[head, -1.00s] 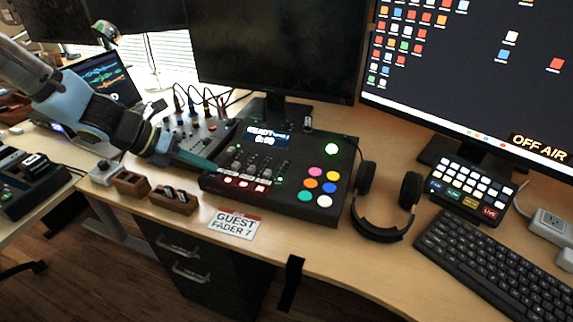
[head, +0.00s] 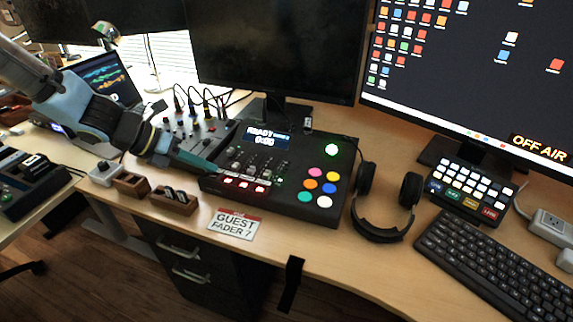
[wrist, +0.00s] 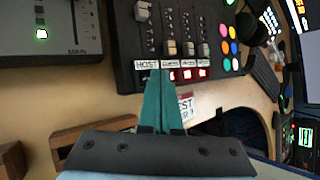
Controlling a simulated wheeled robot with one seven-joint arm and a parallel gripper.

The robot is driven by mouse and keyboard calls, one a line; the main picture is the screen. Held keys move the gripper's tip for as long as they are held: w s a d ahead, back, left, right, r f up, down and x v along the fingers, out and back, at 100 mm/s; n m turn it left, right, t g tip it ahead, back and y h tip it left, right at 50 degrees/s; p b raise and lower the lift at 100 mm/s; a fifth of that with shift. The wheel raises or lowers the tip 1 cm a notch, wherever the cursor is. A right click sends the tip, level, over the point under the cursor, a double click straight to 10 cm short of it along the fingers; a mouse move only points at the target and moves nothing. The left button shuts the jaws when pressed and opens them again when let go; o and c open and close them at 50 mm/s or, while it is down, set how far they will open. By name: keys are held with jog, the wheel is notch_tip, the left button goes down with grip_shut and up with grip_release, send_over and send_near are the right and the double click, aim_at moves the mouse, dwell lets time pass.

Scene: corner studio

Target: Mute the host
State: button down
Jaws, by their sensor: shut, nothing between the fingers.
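The black mixer console (head: 290,205) stands on the desk, with a row of faders, a lit READY screen (head: 266,137) and colored pads. In the wrist view the HOST label (wrist: 147,65) sits under the leftmost fader (wrist: 142,11). Three lit red buttons (wrist: 187,75) show under the labels to its right. My gripper (wrist: 153,72) is shut and empty, its teal fingertips at the lower edge of the HOST label. They hide the spot below it, so I cannot see the host button or whether they touch it. In the head view my gripper (head: 214,168) is at the console's left end.
A GUEST FADER 7 card (head: 234,224) lies in front of the console. Small wooden boxes (head: 172,203) stand to its left. A grey mixer (head: 205,130) is behind my gripper. Headphones (head: 380,235), a keyboard (head: 495,265) and an OFF AIR monitor (head: 470,75) are to the right.

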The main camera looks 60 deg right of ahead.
jog(key=shift+f, duration=0.15)
dwell(0.5)
jog(key=shift+f, duration=0.3)
jog(key=shift+f, duration=0.2)
dwell(0.4)
jog(key=shift+s+a+f+b, duration=0.1)
jog(key=shift+a+f+b, duration=0.15)
jog(key=shift+f+b, duration=0.2)
dwell(0.5)
jog(key=shift+d+r+p, duration=0.2)
jog(key=shift+r+p, duration=0.55)
jog(key=shift+p, duration=0.1)
